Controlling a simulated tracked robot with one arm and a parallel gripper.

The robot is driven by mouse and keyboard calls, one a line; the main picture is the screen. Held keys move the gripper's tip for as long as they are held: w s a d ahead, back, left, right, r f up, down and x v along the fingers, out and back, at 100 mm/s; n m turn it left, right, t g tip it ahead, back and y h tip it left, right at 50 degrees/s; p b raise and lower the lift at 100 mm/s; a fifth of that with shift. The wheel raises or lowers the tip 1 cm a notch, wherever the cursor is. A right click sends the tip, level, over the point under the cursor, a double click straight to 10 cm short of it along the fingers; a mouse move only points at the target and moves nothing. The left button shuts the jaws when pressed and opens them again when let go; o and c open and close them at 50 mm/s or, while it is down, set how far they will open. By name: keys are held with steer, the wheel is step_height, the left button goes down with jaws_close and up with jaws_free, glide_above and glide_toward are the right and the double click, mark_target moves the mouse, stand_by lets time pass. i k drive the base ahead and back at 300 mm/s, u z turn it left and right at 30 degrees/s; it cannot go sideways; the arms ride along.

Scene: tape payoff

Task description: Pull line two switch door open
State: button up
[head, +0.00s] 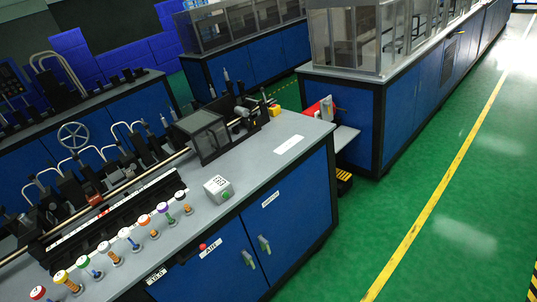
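Blue cabinet doors form the front of the near grey-topped bench. A left door (220,272) and a right door (297,215) stand side by side and look shut, flush with the front. The left door has a pale upright handle (248,258) with green on it near the seam. The right door has a similar handle (264,244) just across the seam. White labels sit above the left door (210,248) and on the right door (271,199). Their print is too small to read, so I cannot tell which door is line two's. My gripper is not in view.
The near bench top (262,162) carries several coloured-top spools or knobs, a small grey box (218,188) with a green button, and machinery. A second blue bench (400,105) stands behind. Green floor (365,230) with a yellow line (432,208) is open at right.

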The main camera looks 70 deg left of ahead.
mark_target(295, 213)
steer(key=u, duration=0.5)
steer(key=i, duration=1)
steer(key=u, duration=0.65)
steer(key=k, duration=0.75)
steer(key=u, duration=0.2)
steer(key=i, duration=0.75)
steer(key=z, duration=0.15)
